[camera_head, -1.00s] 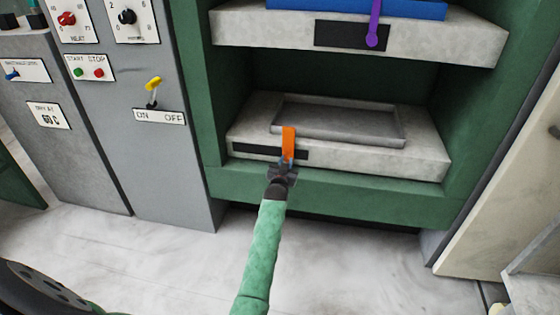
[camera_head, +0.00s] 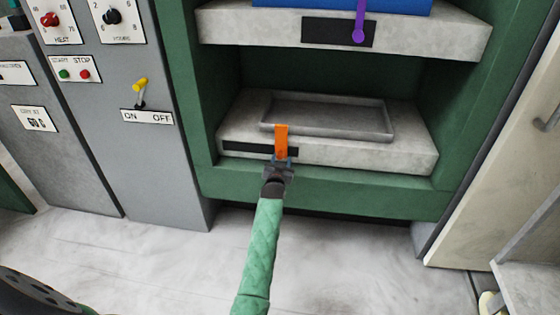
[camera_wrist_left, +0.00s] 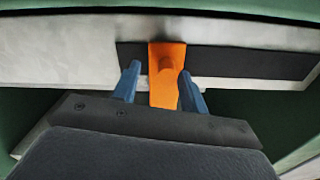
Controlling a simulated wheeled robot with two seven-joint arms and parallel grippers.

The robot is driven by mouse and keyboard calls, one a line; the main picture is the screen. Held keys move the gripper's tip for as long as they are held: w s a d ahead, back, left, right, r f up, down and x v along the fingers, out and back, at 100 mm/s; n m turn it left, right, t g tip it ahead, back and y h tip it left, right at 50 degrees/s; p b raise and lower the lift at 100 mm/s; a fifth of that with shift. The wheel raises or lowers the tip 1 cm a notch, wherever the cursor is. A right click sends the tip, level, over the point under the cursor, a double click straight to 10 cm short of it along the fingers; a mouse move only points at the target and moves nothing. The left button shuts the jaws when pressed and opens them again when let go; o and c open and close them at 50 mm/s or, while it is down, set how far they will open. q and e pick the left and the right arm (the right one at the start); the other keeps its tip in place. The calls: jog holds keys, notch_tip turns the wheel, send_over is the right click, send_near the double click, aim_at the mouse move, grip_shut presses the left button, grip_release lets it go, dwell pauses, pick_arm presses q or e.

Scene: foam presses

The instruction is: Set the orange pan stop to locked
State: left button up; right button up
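The orange pan stop (camera_head: 282,141) is a flat upright tab at the front edge of the lower grey slab, in front of a black strip (camera_head: 246,148). It also shows in the left wrist view (camera_wrist_left: 166,70). My left gripper (camera_head: 280,163) is at its lower part, coming from the front. In the left wrist view my left gripper (camera_wrist_left: 159,84) has its two blue fingers apart, one on each side of the orange tab. A gap shows on the left side; contact on the right side is unclear. My right gripper is not in view.
A shallow grey pan (camera_head: 330,117) lies on the lower slab inside the green press frame (camera_head: 320,190). The upper slab (camera_head: 430,35) carries a purple lever (camera_head: 359,30). A grey control cabinet (camera_head: 150,180) stands at left. The floor in front is clear.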

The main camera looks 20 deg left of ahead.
pick_arm(q)
jog(key=shift+s+a, duration=0.1)
jog(key=shift+s, duration=0.25)
jog(key=v, duration=0.7)
dwell(0.4)
